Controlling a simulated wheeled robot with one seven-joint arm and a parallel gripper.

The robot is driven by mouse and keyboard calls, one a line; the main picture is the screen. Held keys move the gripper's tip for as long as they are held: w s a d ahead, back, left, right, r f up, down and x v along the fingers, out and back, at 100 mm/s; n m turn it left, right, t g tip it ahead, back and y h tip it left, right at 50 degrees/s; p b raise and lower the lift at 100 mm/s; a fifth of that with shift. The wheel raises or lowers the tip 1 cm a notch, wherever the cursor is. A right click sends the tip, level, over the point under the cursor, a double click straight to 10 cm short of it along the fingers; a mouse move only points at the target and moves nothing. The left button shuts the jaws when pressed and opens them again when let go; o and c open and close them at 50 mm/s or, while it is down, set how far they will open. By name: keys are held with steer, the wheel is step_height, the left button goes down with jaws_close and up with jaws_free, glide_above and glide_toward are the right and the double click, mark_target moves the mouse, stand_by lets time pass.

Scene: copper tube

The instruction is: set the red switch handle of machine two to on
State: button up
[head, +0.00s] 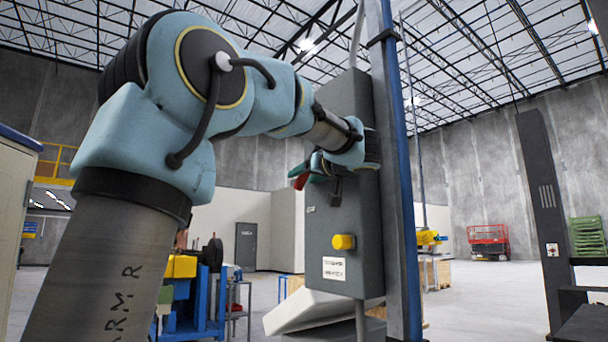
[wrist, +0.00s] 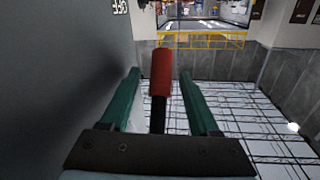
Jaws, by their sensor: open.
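The grey switch box (head: 345,205) is fixed to a blue and grey post. Its red switch handle (head: 301,181) shows as a small patch at the box's left side, partly hidden by my gripper (head: 312,170). In the wrist view the red handle (wrist: 161,72) has a dark stem and stands between the two green fingers of my gripper (wrist: 159,76). The fingers are open, with a gap on each side of the handle. An upside-down label that seems to read OFF (wrist: 121,6) is on the box face.
A yellow knob (head: 343,242) and a white label (head: 333,268) are on the box below my gripper. The blue post (head: 403,180) runs beside the box. A light slanted panel (head: 310,310) lies below.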

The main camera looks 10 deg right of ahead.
steer(key=shift+w+a, duration=0.15)
steer(key=shift+w, duration=0.15)
steer(key=shift+c, duration=0.4)
jaws_close()
stand_by(0.9)
